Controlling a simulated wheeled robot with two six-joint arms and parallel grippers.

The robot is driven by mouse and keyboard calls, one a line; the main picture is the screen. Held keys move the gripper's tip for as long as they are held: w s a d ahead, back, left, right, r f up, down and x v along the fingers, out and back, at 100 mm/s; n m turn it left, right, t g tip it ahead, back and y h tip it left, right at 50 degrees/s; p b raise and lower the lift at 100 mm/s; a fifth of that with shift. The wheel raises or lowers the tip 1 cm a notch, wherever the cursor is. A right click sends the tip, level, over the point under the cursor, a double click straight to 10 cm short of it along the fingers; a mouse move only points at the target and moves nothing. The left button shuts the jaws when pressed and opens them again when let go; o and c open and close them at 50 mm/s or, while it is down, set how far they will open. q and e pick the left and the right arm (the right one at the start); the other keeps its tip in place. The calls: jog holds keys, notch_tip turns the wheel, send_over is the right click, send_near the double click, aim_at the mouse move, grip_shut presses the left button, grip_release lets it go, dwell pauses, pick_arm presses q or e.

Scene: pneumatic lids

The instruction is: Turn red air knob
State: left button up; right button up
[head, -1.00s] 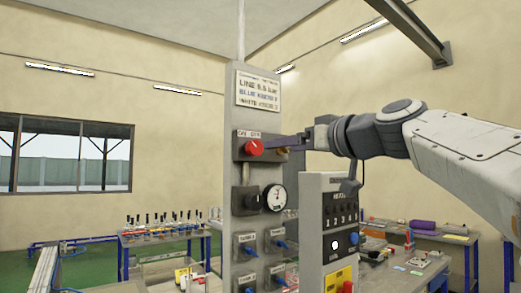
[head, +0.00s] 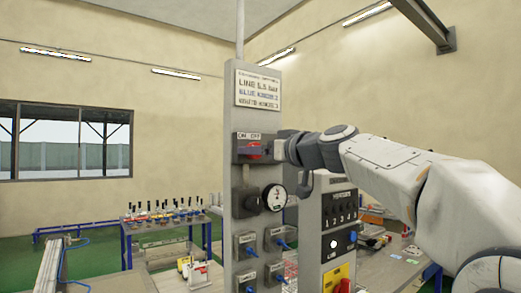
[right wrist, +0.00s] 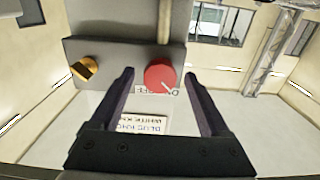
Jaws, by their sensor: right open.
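The red air knob (head: 254,152) sits on a grey box marked ON and OFF, high on a grey upright panel (head: 243,105). In the head view a finger of my right gripper (head: 262,150) covers part of it. The gripper is open; I cannot tell whether either finger touches the knob. A yellow-and-black knob (right wrist: 84,69) is on the same box, outside the fingers. My left gripper is not in view.
Below the knob on the panel are a pressure gauge (head: 275,197) and several small blue-handled valves (head: 278,245). A second grey control box (head: 326,215) stands just right of the panel. A bench with bottles (head: 165,232) is at the left.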

grip_shut()
jog(key=shift+m, duration=0.5)
jog(key=m, duration=1.6)
jog(key=shift+m, duration=0.4)
grip_release()
